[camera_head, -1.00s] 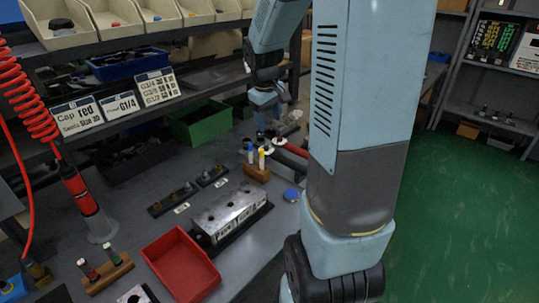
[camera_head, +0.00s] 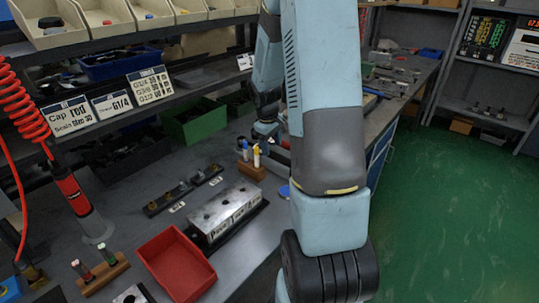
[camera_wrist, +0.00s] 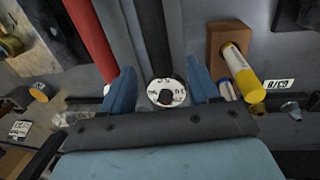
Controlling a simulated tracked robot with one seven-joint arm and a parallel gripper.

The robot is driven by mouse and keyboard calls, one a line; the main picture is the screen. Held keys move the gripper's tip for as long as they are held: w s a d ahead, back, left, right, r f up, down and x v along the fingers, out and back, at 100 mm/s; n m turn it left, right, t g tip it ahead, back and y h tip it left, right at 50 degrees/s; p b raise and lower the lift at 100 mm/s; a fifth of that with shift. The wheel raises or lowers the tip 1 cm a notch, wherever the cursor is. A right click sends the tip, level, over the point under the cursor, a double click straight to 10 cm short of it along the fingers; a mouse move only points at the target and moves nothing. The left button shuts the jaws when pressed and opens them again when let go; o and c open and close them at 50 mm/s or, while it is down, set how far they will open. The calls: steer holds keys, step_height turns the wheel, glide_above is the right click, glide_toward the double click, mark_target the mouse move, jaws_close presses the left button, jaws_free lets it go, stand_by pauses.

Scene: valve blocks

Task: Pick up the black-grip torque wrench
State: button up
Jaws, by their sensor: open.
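In the wrist view, the black grip of the torque wrench (camera_wrist: 154,38) runs down from the top edge to between my fingers. A round white piece with dark markings and a dark red centre (camera_wrist: 166,93) shows between the fingertips, near the grip's lower end; whether they are joined is unclear. My gripper (camera_wrist: 161,78) is open, with one blue finger either side and no visible contact. A red bar (camera_wrist: 90,38) lies to the left of the grip. In the head view my arm hides the wrench, and my fingers cannot be made out.
A wooden block (camera_wrist: 228,42) with a yellow and a blue marker-like item stands close right of my gripper. A silver valve block (camera_head: 228,210) and a red tray (camera_head: 176,266) stand on the bench. A shelf with bins (camera_head: 85,22) overhangs its back.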

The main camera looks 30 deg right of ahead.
mark_target(272, 152)
steer(key=shift+w+d+f, duration=0.1)
steer(key=shift+w+f, duration=0.05)
steer(key=shift+f, duration=0.85)
steer(key=shift+w+d+f, duration=0.15)
steer(key=shift+f, duration=0.9)
steer(key=shift+w+d+f, duration=0.1)
steer(key=shift+w+f, duration=0.05)
steer(key=shift+f, duration=0.85)
steer(key=shift+c, duration=0.2)
jaws_close()
